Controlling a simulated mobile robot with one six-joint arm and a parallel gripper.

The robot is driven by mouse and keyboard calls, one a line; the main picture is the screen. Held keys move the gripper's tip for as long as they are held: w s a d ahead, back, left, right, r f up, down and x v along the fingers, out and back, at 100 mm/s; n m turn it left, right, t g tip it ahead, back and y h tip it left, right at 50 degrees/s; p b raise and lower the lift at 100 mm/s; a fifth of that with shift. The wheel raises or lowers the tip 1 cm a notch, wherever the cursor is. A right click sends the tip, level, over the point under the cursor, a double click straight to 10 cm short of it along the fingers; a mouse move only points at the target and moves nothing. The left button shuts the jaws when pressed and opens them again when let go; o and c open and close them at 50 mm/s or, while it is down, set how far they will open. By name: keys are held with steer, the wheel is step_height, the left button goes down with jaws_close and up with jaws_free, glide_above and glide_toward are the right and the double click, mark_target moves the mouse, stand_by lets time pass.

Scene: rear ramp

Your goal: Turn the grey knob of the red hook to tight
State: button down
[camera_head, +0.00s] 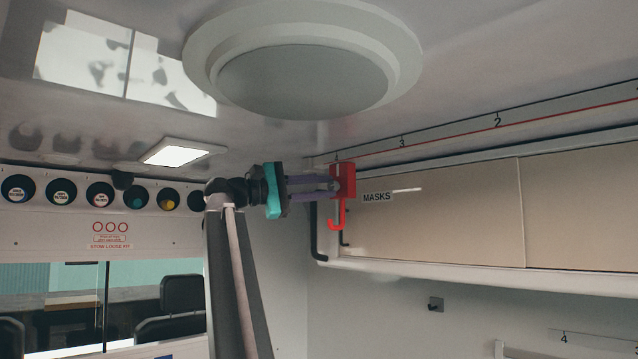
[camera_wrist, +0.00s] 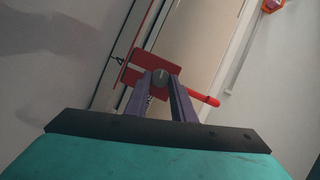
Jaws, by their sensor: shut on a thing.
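The red hook (camera_head: 337,225) hangs from the rail near the ceiling, at the left end of the cabinet, in the head view. In the wrist view its red body (camera_wrist: 136,55) is tilted in the picture. The grey knob (camera_wrist: 160,79) sits on the face of the hook, between the tips of my purple fingers. My gripper (camera_head: 335,186) reaches in from the left and is shut on the knob. It also shows in the wrist view (camera_wrist: 160,84). The fingers partly hide the knob. I cannot read any tight mark.
A numbered rail (camera_head: 450,128) with a red line runs along the ceiling edge. A beige cabinet (camera_head: 440,215) with a MASKS label (camera_head: 377,197) is just right of the hook. A round ceiling dome (camera_head: 303,78) and a lit lamp (camera_head: 178,152) are above. Open air lies below the arm.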

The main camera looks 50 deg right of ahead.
steer(key=shift+r+m+p, duration=0.2)
steer(key=shift+m+p, duration=0.15)
steer(key=shift+m, duration=0.15)
steer(key=c, duration=1.8)
jaws_free()
steer(key=shift+f, duration=0.1)
steer(key=o, duration=0.3)
steer(key=shift+s+d, duration=0.1)
steer(key=shift+d, duration=0.1)
steer(key=shift+a, duration=0.2)
steer(key=p+v, duration=0.2)
steer(key=v, duration=1.1)
steer(key=shift+w+a, duration=0.25)
steer(key=shift+a, duration=0.05)
